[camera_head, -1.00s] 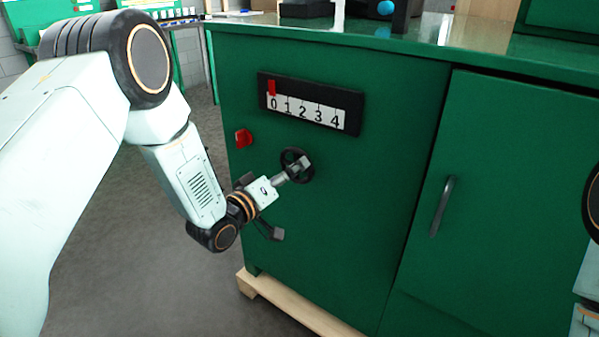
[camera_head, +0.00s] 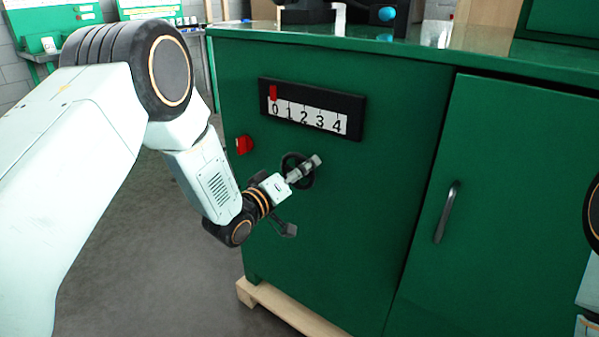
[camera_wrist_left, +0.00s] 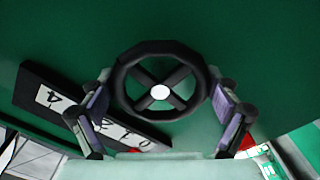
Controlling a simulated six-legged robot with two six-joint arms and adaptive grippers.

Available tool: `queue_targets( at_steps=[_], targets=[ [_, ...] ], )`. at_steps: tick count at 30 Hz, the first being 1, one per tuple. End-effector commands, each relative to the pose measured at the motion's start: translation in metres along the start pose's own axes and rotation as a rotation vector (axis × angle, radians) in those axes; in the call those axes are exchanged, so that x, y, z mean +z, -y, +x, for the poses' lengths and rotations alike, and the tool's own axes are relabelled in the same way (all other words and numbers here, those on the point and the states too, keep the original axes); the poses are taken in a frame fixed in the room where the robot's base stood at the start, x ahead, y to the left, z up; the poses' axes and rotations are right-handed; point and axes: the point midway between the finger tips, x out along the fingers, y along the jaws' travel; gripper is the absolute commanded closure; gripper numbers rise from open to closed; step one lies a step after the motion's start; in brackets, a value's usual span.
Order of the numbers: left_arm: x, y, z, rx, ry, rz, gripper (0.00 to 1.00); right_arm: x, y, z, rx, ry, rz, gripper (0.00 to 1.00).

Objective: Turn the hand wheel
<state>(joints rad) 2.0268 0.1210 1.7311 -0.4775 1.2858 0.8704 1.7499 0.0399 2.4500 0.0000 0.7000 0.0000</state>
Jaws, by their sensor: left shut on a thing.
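The black hand wheel (camera_head: 286,161) sits on the front of the green cabinet, below the scale. In the left wrist view the wheel (camera_wrist_left: 160,93) faces me, with a round rim, crossed spokes and a white hub. My left gripper (camera_head: 303,168) is at the wheel, its fingers (camera_wrist_left: 163,102) shut on opposite sides of the rim. The scale plate (camera_head: 312,108) reads 0 to 4, and its red pointer (camera_head: 273,92) is at 0. My right gripper is out of view.
A red knob (camera_head: 244,145) is on the cabinet left of the wheel. A door handle (camera_head: 446,212) is to the right. The green cabinet (camera_head: 360,240) stands on a wooden pallet (camera_head: 285,308). Open grey floor lies to the left.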

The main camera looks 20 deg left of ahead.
Motion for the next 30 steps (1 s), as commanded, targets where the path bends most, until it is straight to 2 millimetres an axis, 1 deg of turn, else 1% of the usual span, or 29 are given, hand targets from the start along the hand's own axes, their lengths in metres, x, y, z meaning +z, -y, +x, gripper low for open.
queue_targets(
  at_steps=[1,4,10,14,20,30],
  targets=[
    [0.000,0.000,0.000,-0.001,0.000,0.000,0.36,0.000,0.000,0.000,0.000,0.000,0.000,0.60],
    [0.000,0.000,0.000,-0.001,0.000,-0.001,0.43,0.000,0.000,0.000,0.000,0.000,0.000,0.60],
    [0.000,0.000,0.000,-0.001,0.000,0.015,0.43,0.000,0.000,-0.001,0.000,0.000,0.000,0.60],
    [0.000,0.000,-0.001,-0.002,0.000,0.059,0.43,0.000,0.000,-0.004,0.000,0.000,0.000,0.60],
    [0.000,0.001,-0.001,-0.002,0.001,0.190,0.43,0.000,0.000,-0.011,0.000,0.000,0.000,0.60],
    [-0.001,0.001,-0.001,-0.002,0.002,0.508,0.43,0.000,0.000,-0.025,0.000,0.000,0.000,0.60]
  ],
)
